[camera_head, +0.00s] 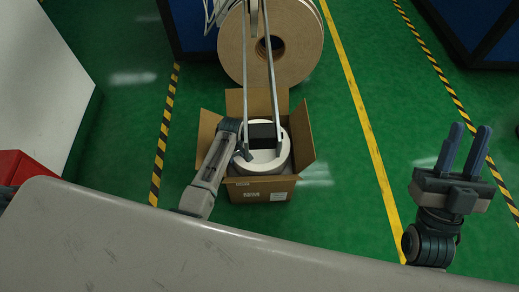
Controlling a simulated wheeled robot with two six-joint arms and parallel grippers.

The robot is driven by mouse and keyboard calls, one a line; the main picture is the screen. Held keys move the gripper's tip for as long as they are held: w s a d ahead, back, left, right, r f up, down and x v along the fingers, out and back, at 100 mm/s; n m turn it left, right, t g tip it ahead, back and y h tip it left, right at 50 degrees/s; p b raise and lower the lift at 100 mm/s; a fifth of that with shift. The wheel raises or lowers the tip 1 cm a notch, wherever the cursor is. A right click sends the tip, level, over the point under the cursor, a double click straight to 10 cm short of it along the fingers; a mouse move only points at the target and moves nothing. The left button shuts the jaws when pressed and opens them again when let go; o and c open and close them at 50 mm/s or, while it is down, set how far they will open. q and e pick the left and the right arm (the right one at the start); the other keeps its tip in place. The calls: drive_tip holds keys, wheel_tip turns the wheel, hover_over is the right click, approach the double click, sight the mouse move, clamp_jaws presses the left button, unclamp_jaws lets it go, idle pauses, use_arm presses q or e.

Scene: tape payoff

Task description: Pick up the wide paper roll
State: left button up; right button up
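A white roll (277,160), which looks like the wide paper roll, sits inside an open cardboard box (262,189) on the floor. A dark block covers the middle of its top. My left arm reaches over the left wall of the box, and my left gripper (245,152) is at the near left of the roll's top. Its fingers are small and partly hidden, so I cannot tell whether it touches the roll. My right gripper (467,148) is at the far right with two blue fingers apart, empty and pointing up, well away from the box.
A large brown roll (232,50) stands behind the box. Two long grey bars (273,85) come down from above it to the white roll. A white cabinet (45,75) and a red object (22,167) are at left. Green floor is free right of the box.

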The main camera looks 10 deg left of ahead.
use_arm(q)
clamp_jaws()
drive_tip(key=shift+w+r, duration=0.1)
drive_tip(key=shift+r, duration=0.1)
